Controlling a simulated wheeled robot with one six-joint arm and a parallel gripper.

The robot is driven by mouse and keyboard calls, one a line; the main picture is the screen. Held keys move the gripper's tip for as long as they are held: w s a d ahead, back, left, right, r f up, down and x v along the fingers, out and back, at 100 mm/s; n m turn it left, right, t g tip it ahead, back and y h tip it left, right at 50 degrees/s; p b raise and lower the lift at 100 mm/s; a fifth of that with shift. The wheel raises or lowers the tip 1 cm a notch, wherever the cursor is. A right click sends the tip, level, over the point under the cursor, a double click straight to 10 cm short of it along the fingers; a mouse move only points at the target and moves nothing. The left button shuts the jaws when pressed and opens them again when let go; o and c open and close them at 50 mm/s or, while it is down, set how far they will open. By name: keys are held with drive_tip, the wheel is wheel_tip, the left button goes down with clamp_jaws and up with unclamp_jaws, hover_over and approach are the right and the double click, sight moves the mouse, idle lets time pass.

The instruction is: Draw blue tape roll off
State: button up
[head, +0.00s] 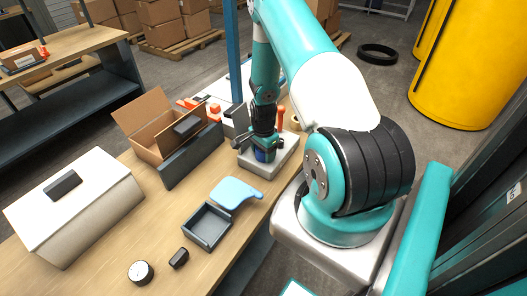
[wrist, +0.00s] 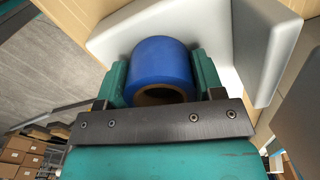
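The blue tape roll (wrist: 160,62) sits between the two fingers of my gripper (wrist: 162,82) in the wrist view, with a finger against each side. Its brown core faces the camera, partly hidden by my gripper's dark bar. In the head view the roll (head: 264,155) is a small blue patch under my gripper (head: 263,146), low over a pale grey block-like base (head: 270,168). Whether a post runs through the roll, and whether it touches the base, I cannot tell.
An open cardboard box (head: 150,140), a dark grey tray (head: 207,226), a light blue flat piece (head: 236,191) and a white box (head: 75,205) stand on the wooden bench. A blue upright post (head: 233,60) rises behind. A round gauge (head: 141,272) lies near the front.

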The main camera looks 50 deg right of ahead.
drive_tip(key=shift+r+p, duration=2)
drive_tip(key=shift+r, duration=1.05)
